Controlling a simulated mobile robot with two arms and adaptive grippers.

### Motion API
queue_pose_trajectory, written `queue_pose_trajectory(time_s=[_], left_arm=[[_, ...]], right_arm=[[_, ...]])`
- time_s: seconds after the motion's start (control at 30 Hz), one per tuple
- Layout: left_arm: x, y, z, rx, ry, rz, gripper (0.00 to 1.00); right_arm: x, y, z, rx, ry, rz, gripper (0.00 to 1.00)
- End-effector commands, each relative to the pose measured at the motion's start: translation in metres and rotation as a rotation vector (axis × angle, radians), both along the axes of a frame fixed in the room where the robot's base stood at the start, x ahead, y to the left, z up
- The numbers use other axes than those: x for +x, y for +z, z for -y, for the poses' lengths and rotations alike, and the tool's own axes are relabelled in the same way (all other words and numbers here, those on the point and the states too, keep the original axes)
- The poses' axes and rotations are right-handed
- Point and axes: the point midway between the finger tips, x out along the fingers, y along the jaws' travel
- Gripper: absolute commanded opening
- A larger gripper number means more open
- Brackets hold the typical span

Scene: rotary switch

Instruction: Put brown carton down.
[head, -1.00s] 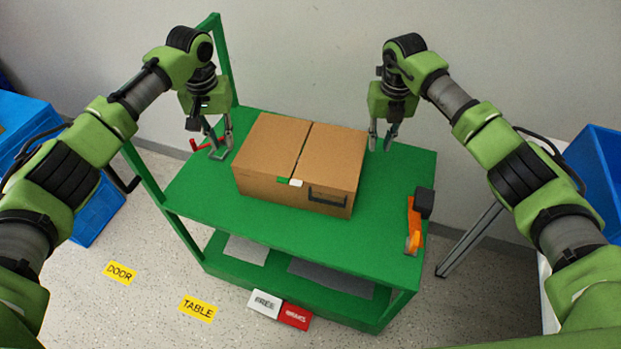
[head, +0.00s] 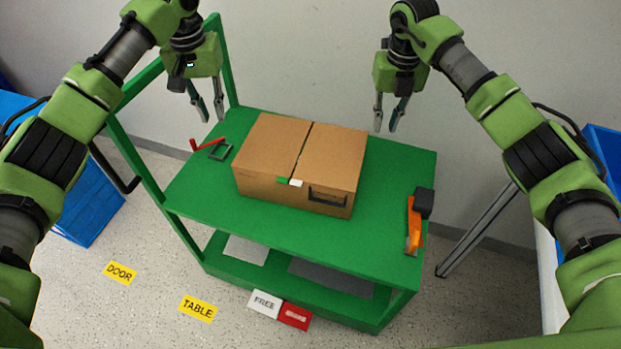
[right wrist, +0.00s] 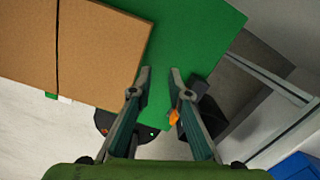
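The brown carton (head: 280,165) rests flat on the top shelf of the green cart (head: 395,170), closed, with a dark handle slot on its front side. It also shows at the upper left of the right wrist view (right wrist: 80,50). My left gripper (head: 211,113) is open and empty, above and to the left of the carton's back left corner. My right gripper (head: 388,122) is open and empty, above and to the right of the carton's back right corner. In the right wrist view, its fingers (right wrist: 159,75) stand apart with green shelf between them.
A red-handled item (head: 207,146) and a dark square frame (head: 221,152) lie left of the carton. An orange and black tape dispenser (head: 415,220) sits at the shelf's right edge. Blue bins (head: 85,205) flank the cart.

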Motion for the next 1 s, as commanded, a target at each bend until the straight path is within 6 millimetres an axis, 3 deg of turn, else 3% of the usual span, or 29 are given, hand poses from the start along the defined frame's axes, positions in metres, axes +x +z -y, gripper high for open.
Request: queue_pose_trajectory(time_s=[0.1, 0.3, 1.0], left_arm=[[0.0, 0.0, 0.0, 0.0, 0.0, 0.0, 0.17], [0.0, -0.001, 0.0, 0.0, 0.0, 0.0, 0.17], [0.0, -0.001, 0.0, 0.0, 0.0, 0.0, 0.17]], right_arm=[[-0.001, 0.024, 0.0, -0.001, 0.001, 0.002, 0.17], [-0.003, 0.044, 0.0, -0.002, 0.0, 0.0, 0.17], [-0.004, 0.047, 0.0, -0.001, 0.0, -0.001, 0.17]])
